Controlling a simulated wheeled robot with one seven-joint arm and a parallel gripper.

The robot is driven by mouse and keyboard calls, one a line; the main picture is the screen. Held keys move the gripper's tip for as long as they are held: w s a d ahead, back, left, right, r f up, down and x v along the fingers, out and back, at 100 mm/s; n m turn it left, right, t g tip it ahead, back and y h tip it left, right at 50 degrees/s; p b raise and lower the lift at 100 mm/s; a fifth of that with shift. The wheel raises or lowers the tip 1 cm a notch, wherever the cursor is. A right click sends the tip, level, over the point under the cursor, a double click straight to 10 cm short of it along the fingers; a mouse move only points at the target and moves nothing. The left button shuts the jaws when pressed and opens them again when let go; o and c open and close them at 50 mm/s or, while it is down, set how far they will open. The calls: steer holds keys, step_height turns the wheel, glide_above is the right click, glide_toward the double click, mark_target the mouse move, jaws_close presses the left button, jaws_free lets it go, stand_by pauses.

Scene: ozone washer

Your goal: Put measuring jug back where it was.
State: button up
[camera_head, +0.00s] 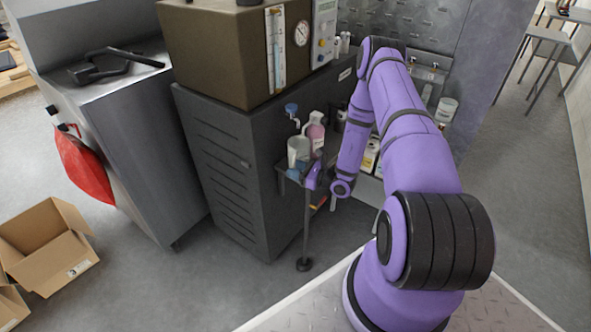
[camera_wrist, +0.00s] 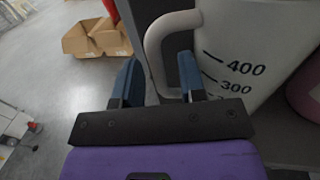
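The white measuring jug (camera_head: 298,150) stands upright at a small dark shelf (camera_head: 282,173) on the side of the dark cabinet. In the wrist view the jug (camera_wrist: 250,50) fills the upper right, with black 400 and 300 marks and its handle (camera_wrist: 153,50) toward me. My gripper (camera_wrist: 160,80) has its two blue fingers apart, one on each side of the handle's line, with a gap showing between them and the handle.
A pink bottle (camera_head: 315,130) stands close behind the jug. A blue-handled tap (camera_head: 292,109) is above it. The brown box unit (camera_head: 225,50) with gauges sits on the cabinet (camera_head: 225,150). A cardboard box (camera_head: 45,245) lies on the floor at left.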

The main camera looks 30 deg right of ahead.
steer(key=v, duration=1.2)
steer(key=a+r+n+g+y, duration=0.1)
steer(key=a+r+n+g, duration=0.45)
steer(key=r, duration=0.45)
steer(key=a+r+n+g+y, duration=0.2)
steer(key=a+r+n+g, duration=0.3)
steer(key=r, duration=0.5)
steer(key=a+r+n+g+y, duration=0.1)
steer(key=a+r+n+g, duration=0.3)
steer(key=r+n, duration=0.45)
steer(key=s+a+r+n+t+h, duration=0.2)
steer(key=s+r+n+h, duration=0.3)
steer(key=s+r, duration=0.6)
steer(key=s+a+r+n+t+h, duration=0.2)
steer(key=s+r+n+h, duration=0.3)
steer(key=s+r+h, duration=0.3)
steer(key=s+a+r, duration=0.1)
steer(key=s+r, duration=0.2)
steer(key=shift+s+a+r+n, duration=0.25)
steer(key=shift+r+n, duration=0.05)
steer(key=shift+r, duration=0.1)
